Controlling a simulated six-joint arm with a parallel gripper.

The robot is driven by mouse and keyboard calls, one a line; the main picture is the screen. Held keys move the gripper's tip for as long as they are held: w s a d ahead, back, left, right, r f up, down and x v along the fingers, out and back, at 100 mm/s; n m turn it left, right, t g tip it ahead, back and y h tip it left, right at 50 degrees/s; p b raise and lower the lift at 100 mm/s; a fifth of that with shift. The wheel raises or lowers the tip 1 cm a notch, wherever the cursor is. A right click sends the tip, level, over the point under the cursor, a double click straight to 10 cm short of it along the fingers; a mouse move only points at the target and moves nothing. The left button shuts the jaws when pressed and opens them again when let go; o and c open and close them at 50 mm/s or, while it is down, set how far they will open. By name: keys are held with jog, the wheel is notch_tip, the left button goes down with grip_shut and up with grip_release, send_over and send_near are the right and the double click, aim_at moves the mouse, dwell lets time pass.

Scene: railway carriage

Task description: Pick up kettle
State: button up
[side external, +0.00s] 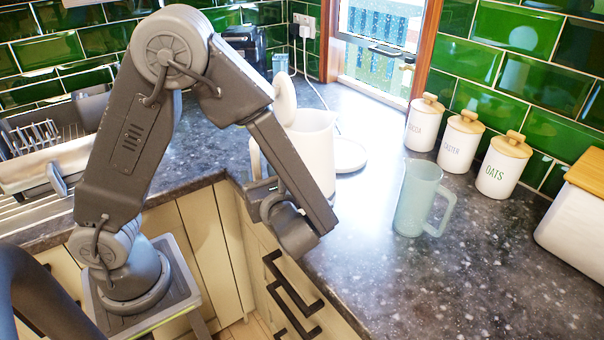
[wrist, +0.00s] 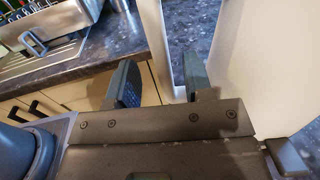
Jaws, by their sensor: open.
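The white kettle (side external: 315,150) stands on the dark counter near the corner, its lid tilted up and its handle to the left, partly hidden by my arm. In the wrist view, the kettle's body (wrist: 262,60) fills the right side, and its handle (wrist: 156,40) runs down between my fingers. My gripper (wrist: 160,82) is open, with one finger on each side of the handle; the right finger appears in the gap between handle and body. Contact cannot be told. In the side view, my gripper (side external: 262,190) is at the kettle's lower left, partly covered by my wrist.
A round white base (side external: 347,155) lies behind the kettle. A pale translucent jug (side external: 412,200) stands to its right, before several lidded canisters (side external: 460,142). A dish rack (side external: 35,150) is at the left. Drawer handles (side external: 290,285) project below the counter edge. The front right counter is clear.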

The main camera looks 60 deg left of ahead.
jog(key=a, duration=0.2)
jog(key=w+a, duration=0.1)
jog(key=a, duration=0.1)
jog(key=shift+a, duration=0.3)
grip_shut()
dwell(1.1)
